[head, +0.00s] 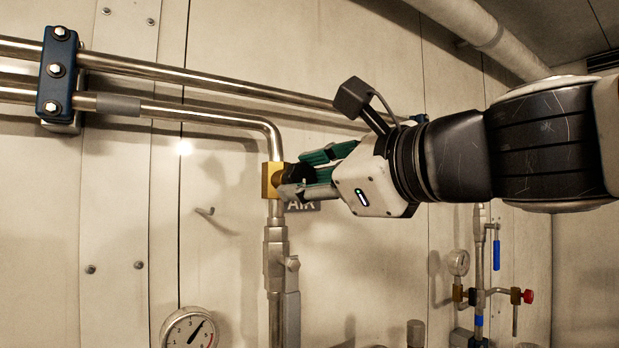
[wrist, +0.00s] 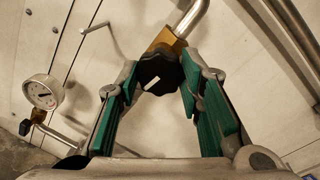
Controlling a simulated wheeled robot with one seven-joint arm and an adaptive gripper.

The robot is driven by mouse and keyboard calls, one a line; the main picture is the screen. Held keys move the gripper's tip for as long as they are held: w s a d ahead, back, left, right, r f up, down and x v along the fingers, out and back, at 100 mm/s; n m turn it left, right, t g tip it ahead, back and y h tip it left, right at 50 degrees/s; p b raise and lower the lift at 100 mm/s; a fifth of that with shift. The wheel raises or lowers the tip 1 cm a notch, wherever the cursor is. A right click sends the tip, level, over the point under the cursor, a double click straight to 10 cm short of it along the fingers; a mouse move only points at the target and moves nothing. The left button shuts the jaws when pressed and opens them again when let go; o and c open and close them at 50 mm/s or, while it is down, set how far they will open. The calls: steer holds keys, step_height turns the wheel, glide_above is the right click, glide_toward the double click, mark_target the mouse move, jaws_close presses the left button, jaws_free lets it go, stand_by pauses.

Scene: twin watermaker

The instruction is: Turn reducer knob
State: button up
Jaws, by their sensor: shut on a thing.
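The reducer knob (wrist: 160,73) is black and lobed, with a white mark on its face. It sits on a brass block (head: 270,180) at the bend of a steel pipe. In the head view the knob (head: 294,173) is partly covered by my fingers. My gripper (head: 300,174) reaches in from the right, with its green-padded fingers on both sides of the knob. In the wrist view my gripper (wrist: 161,80) has its fingertips at the knob's left and right edges, shut on it.
A pressure gauge (head: 188,328) is at the lower left. Steel pipes (head: 210,84) run along the wall above. A valve with a red knob (head: 528,296) is at the lower right.

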steer(key=shift+f, duration=0.2)
steer(key=o, duration=1.2)
steer(key=shift+c, duration=0.2)
steer(key=shift+r, duration=0.1)
steer(key=shift+s+d+r, duration=0.1)
steer(key=shift+s+d, duration=0.2)
steer(key=v, duration=1.1)
steer(key=shift+s, duration=0.1)
